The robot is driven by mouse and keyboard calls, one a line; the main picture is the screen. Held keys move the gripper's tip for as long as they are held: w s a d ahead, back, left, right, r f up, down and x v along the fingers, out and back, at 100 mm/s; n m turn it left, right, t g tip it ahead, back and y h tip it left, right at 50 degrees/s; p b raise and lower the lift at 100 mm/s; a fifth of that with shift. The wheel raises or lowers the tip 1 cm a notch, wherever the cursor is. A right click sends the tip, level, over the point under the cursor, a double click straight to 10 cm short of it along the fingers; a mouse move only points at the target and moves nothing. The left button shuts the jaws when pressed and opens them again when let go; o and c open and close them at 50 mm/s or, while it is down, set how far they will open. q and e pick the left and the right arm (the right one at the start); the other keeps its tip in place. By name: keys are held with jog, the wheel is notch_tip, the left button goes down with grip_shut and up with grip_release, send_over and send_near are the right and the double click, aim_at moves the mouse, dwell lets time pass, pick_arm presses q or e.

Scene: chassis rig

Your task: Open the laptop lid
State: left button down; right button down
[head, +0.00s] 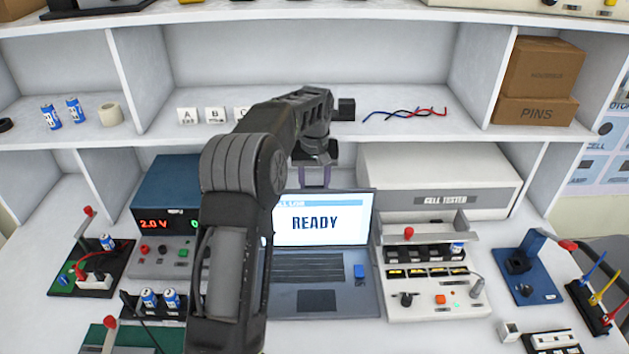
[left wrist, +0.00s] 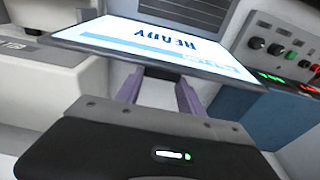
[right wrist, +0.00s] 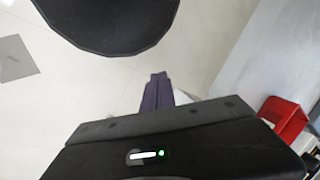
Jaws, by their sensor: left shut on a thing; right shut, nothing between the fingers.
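The laptop (head: 318,285) stands on the bench with its lid (head: 345,220) raised, and the screen reads READY. My left arm covers part of its left side in the head view. My left gripper (head: 315,176) is at the lid's top edge, its two purple fingers shut on the lid. The left wrist view shows the fingers (left wrist: 157,93) meeting the edge of the lit lid (left wrist: 165,45). My right gripper (right wrist: 157,92) shows only in its wrist view, fingers together and empty, over pale floor and away from the laptop.
A cell tester (head: 440,180) and a slot panel (head: 435,295) stand right of the laptop. A blue power supply (head: 165,190) stands to the left. A shelf (head: 390,100) runs behind. A red bin (right wrist: 285,118) and a dark round object (right wrist: 110,20) flank my right gripper.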

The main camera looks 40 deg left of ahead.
pick_arm(q)
jog(key=shift+f, duration=0.3)
jog(key=c, duration=1.1)
grip_release()
jog(key=shift+c, duration=0.2)
jog(key=o, duration=0.3)
jog(key=shift+w+a, duration=0.1)
jog(key=shift+o, duration=0.6)
jog(key=shift+r, duration=0.1)
jog(key=shift+s+d+r+b, duration=0.15)
jog(key=shift+r+b, duration=0.05)
jog(key=shift+r, duration=1.1)
jog(key=shift+s+d+r+b, duration=0.1)
jog(key=shift+s+r+b, duration=0.05)
jog(key=shift+r, duration=1.15)
jog(key=shift+s+d+r+b, duration=0.15)
jog(key=shift+r+b, duration=0.05)
jog(key=shift+r, duration=1.1)
